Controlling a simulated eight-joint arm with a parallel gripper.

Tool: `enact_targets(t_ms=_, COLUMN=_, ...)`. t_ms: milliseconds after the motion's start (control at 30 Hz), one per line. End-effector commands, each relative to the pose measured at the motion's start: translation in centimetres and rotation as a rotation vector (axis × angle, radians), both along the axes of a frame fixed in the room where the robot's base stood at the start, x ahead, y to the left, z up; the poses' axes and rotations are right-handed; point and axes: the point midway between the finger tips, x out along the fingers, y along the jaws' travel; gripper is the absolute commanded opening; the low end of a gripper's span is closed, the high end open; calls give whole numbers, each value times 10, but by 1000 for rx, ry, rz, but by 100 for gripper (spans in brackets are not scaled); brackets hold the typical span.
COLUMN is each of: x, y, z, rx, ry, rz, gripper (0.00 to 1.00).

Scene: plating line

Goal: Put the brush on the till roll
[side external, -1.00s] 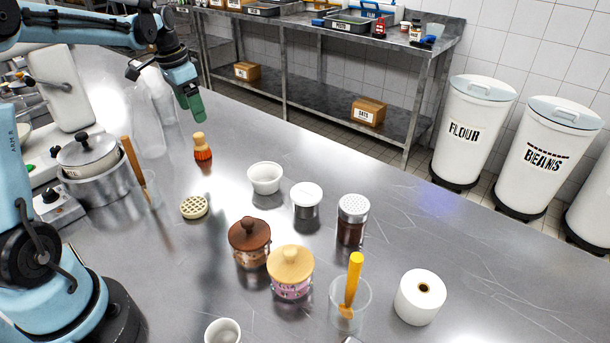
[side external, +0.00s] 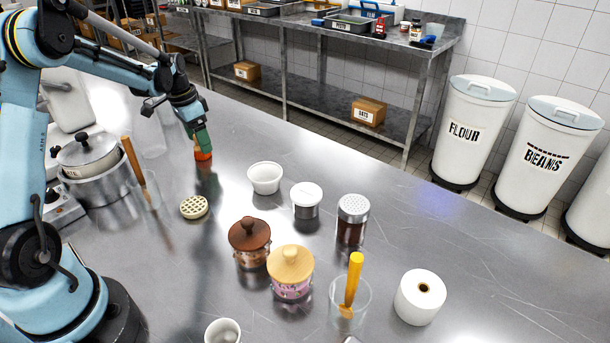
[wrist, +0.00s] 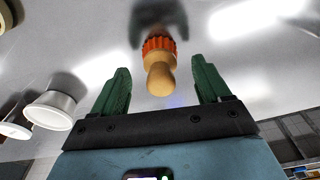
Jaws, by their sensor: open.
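The brush (side external: 203,155) has a tan wooden handle and orange-red bristles. It stands upright, bristles down, on the steel counter in the side view, its handle largely hidden by my gripper (side external: 198,137). In the wrist view the brush (wrist: 159,66) lies between and a little beyond the two green fingers of my gripper (wrist: 159,85), which is open with space on both sides of the handle. The till roll (side external: 418,300) is a white cylinder standing on end with a brown core hole, at the front right of the counter, far from my gripper.
A white bowl (side external: 265,178), a white-lidded jar (side external: 306,200), a shaker (side external: 352,218), a brown-lidded jar (side external: 250,243), a wooden-lidded jar (side external: 290,272) and a glass with a yellow tool (side external: 350,300) stand between the brush and roll.

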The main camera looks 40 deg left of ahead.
Motion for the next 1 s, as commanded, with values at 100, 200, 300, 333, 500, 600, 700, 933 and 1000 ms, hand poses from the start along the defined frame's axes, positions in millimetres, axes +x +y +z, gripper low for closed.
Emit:
enact_targets(t_ms=100, x=3, y=0, z=-17, rx=0, ry=0, rz=0, gripper=76)
enact_targets(t_ms=200, x=4, y=0, z=-26, rx=0, ry=0, rz=0, gripper=76)
enact_targets(t_ms=300, x=4, y=0, z=-30, rx=1, ry=0, rz=1, gripper=76)
enact_targets(t_ms=333, x=4, y=-1, z=-30, rx=1, ry=0, rz=1, gripper=76)
enact_targets(t_ms=500, x=4, y=-1, z=-29, rx=0, ry=0, rz=0, gripper=75)
enact_targets(t_ms=600, x=4, y=0, z=-29, rx=0, ry=0, rz=0, gripper=59)
enact_targets(t_ms=700, x=4, y=0, z=-29, rx=0, ry=0, rz=0, gripper=44)
enact_targets(t_ms=933, x=4, y=0, z=-29, rx=0, ry=0, rz=0, gripper=12)
enact_targets(t_ms=1000, x=4, y=0, z=-29, rx=0, ry=0, rz=0, gripper=12)
